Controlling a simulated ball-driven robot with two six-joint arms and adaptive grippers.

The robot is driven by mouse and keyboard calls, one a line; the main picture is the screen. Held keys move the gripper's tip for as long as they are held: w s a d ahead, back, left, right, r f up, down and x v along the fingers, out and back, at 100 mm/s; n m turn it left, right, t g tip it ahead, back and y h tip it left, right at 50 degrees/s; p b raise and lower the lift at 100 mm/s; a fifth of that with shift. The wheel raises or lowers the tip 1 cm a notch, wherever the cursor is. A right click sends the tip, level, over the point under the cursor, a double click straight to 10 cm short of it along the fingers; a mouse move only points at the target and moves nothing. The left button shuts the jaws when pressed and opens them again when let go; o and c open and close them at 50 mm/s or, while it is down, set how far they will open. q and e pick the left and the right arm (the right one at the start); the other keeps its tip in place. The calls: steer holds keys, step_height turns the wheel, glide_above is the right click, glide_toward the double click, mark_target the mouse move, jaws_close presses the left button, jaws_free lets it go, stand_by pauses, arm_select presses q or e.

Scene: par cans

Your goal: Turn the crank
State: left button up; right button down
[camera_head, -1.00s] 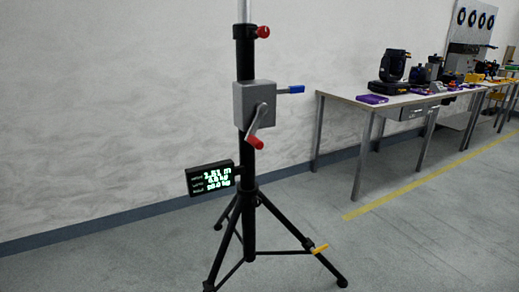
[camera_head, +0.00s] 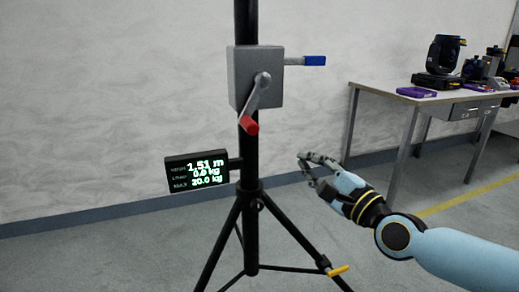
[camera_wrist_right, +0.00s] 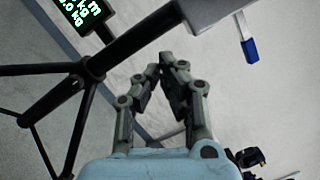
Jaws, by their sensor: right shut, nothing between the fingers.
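The crank (camera_head: 257,97) is a grey arm with a red handle (camera_head: 249,125) at its lower end, on the front of a grey gearbox (camera_head: 241,75). The gearbox sits on a black tripod stand. The crank arm hangs down and slightly left. A blue lever (camera_head: 314,61) sticks out of the gearbox to the right. My right gripper (camera_head: 303,164) is shut and empty, to the right of the pole and below the red handle, apart from both. In the right wrist view, its fingertips (camera_wrist_right: 166,62) meet below the gearbox (camera_wrist_right: 195,12). The left gripper is out of view.
A black display (camera_head: 197,169) on the pole's left reads 1.51 m, 0.0 kg and 20.0 kg. A yellow lever (camera_head: 338,271) is low on the tripod's right leg. A table (camera_head: 400,97) with devices stands at the back right. Floor left of the stand is clear.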

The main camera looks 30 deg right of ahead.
arm_select(q)
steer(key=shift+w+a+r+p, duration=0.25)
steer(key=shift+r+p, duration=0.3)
steer(key=shift+p, duration=0.15)
arm_select(e)
steer(key=w+a+r, duration=0.3)
steer(key=w, duration=0.7)
steer(key=shift+w+a, duration=0.15)
steer(key=shift+w, duration=0.2)
